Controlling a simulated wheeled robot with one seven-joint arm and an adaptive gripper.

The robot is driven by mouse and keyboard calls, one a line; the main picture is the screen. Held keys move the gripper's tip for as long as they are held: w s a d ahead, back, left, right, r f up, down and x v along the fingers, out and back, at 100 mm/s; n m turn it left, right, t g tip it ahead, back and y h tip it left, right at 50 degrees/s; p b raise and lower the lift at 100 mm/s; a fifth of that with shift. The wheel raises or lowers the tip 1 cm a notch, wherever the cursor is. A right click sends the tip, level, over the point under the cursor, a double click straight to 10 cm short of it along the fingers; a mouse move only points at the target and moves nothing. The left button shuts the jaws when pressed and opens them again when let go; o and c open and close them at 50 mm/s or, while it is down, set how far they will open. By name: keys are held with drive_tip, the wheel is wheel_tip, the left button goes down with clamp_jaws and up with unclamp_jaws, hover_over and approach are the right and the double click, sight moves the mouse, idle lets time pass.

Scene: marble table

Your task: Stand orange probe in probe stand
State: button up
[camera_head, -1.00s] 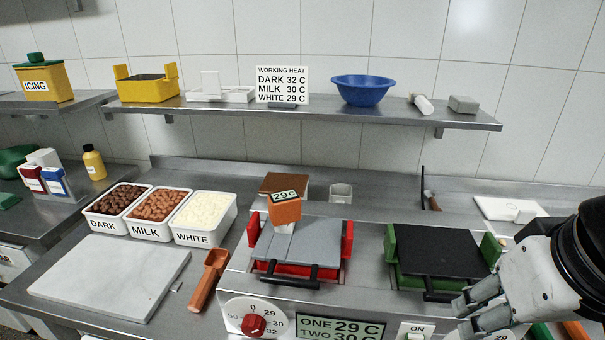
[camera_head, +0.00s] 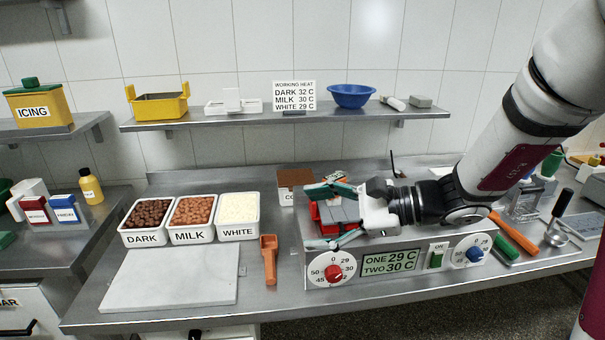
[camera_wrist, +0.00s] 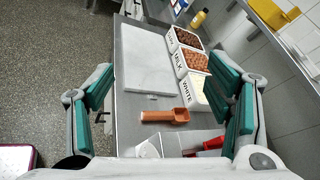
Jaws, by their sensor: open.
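My gripper (camera_head: 328,214) is open, with its teal fingers spread, and reaches left over the red-sided melter (camera_head: 318,212). The fingers also show spread and empty in the wrist view (camera_wrist: 170,98). In the head view a small orange patch (camera_head: 334,177) shows behind the upper finger. It may be the orange probe with the "29 C" display, but the rest is hidden by my gripper. I cannot make out the probe in the wrist view. I cannot identify the probe stand for sure; the small grey cup behind the melter is now hidden.
An orange scoop (camera_head: 269,262) lies left of the melter, beside the marble slab (camera_head: 170,278). Dark, milk and white chocolate tubs (camera_head: 238,232) stand behind. A brown-topped box (camera_head: 293,180) is behind the melter. Tools with orange (camera_head: 515,232) and green handles lie right.

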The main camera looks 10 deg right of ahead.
drive_tip(key=w+d+f+m+t+p, duration=0.1)
drive_tip(key=w+d+m+t, duration=0.4)
drive_tip(key=w+d+m, duration=0.1)
drive_tip(key=m+t+h+p, duration=0.1)
drive_tip(key=m+t+h, duration=0.35)
drive_tip(key=m, duration=0.25)
approach(340, 180)
drive_tip(key=shift+s+a+f+t, duration=0.1)
drive_tip(key=shift+s+a+t, duration=0.1)
drive_tip(key=shift+s, duration=0.4)
drive_tip(key=shift+s+a+f+t, duration=0.1)
drive_tip(key=shift+s+a+t, duration=0.05)
drive_tip(key=shift+s, duration=0.45)
drive_tip(key=shift+m, duration=0.3)
drive_tip(key=x, duration=0.9)
drive_tip(key=shift+w+d, duration=0.2)
drive_tip(key=shift+d, duration=0.15)
drive_tip(key=shift+d+p+x, duration=0.15)
drive_tip(key=shift+p+x, duration=0.1)
drive_tip(key=shift+x, duration=0.95)
drive_tip(key=shift+d+p+x, duration=0.15)
drive_tip(key=shift+p+x, duration=0.1)
drive_tip(key=shift+x, duration=0.9)
drive_tip(key=shift+w+f, duration=0.1)
drive_tip(key=shift+w, duration=0.05)
drive_tip(key=c, duration=1.4)
wheel_tip(340, 180, up, 10)
drive_tip(key=shift+b, duration=0.5)
